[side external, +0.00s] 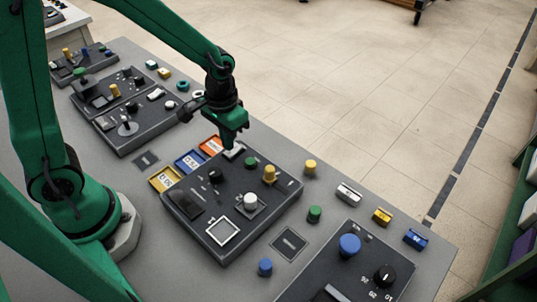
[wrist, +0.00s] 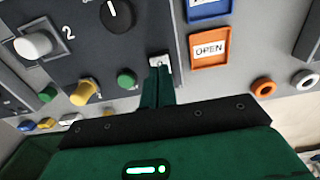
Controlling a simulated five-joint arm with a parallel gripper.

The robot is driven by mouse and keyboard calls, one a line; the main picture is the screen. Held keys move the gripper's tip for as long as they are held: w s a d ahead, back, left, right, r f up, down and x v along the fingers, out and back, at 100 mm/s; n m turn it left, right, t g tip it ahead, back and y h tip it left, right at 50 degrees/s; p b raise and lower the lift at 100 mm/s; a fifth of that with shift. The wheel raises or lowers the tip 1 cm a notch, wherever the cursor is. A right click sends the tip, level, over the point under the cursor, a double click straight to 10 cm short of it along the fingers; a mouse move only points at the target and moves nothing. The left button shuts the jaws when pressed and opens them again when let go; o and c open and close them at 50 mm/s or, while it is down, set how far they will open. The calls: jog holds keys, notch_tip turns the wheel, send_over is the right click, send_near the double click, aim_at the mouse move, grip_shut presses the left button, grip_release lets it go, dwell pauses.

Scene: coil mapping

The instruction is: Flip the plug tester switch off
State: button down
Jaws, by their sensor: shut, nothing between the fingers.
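A small pale switch (wrist: 160,62) sits at the edge of the dark middle panel (side external: 184,222). It also shows in the side view (side external: 236,152), partly behind my gripper. I cannot read a label on it or tell whether it is on or off. My gripper (side external: 229,147) is green, points down over the switch and is shut and empty. In the wrist view my fingertips (wrist: 160,70) are right at the switch's lower edge and hide part of it. I cannot tell whether they touch it.
The panel holds a green button (wrist: 126,78), yellow knob (wrist: 84,93), black knob (wrist: 117,14) and white knob (wrist: 33,46) close by. An orange OPEN tag (wrist: 209,50) and a blue tag (wrist: 208,8) lie beside the panel. Another panel (side external: 150,128) stands behind.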

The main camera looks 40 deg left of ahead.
aim_at(229, 153)
jog(key=shift+r, duration=2.75)
jog(key=s+a+r+t, duration=0.5)
jog(key=s+r, duration=0.5)
jog(key=r, duration=0.2)
jog(key=shift+s+a+r+t, duration=0.25)
jog(key=shift+s+a+t, duration=0.1)
jog(key=shift+a, duration=0.15)
